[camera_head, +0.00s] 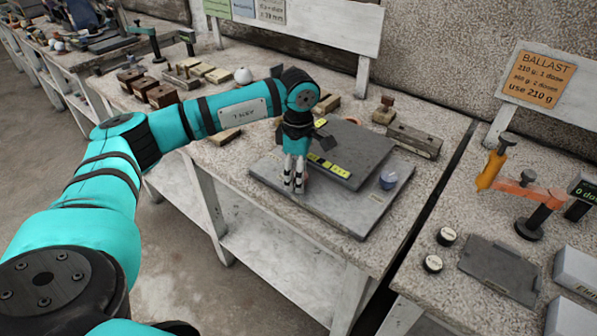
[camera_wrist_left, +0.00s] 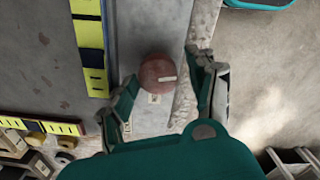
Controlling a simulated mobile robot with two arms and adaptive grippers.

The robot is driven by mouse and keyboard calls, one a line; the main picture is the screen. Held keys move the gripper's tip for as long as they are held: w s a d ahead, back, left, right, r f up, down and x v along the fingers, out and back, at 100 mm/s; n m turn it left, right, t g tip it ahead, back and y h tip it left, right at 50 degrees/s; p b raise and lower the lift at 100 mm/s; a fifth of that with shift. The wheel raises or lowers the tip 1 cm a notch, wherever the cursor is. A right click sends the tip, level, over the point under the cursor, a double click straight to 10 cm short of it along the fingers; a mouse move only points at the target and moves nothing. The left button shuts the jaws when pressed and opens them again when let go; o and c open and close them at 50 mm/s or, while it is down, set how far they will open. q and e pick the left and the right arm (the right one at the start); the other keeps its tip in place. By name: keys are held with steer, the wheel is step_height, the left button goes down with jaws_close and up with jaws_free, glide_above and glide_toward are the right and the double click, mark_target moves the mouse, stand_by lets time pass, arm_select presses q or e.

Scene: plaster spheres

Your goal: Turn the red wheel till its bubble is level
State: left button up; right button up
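The red wheel (camera_wrist_left: 157,74) shows in the left wrist view as a round dull-red knob with a pale bar mark, on a grey plate. In the head view the grey base plate (camera_head: 345,212) lies on the near bench, and the wheel is mostly hidden behind my left gripper (camera_head: 293,186). The gripper points down over the plate's near-left corner. In the left wrist view its fingers (camera_wrist_left: 167,80) are apart, one on each side of the wheel; I cannot tell whether either touches. Yellow level strips (camera_head: 328,165) lie on the raised plate; their bubbles are too small to read.
A blue knob (camera_head: 388,180) sits at the base plate's right corner. A grey block (camera_head: 414,140) and small wooden blocks lie behind. On the right bench are a ballast sign (camera_head: 539,75), an orange lever (camera_head: 520,190) and a dark tray (camera_head: 500,268).

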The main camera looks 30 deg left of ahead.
arm_select(q)
steer(key=shift+w, duration=0.15)
steer(key=shift+r, duration=4)
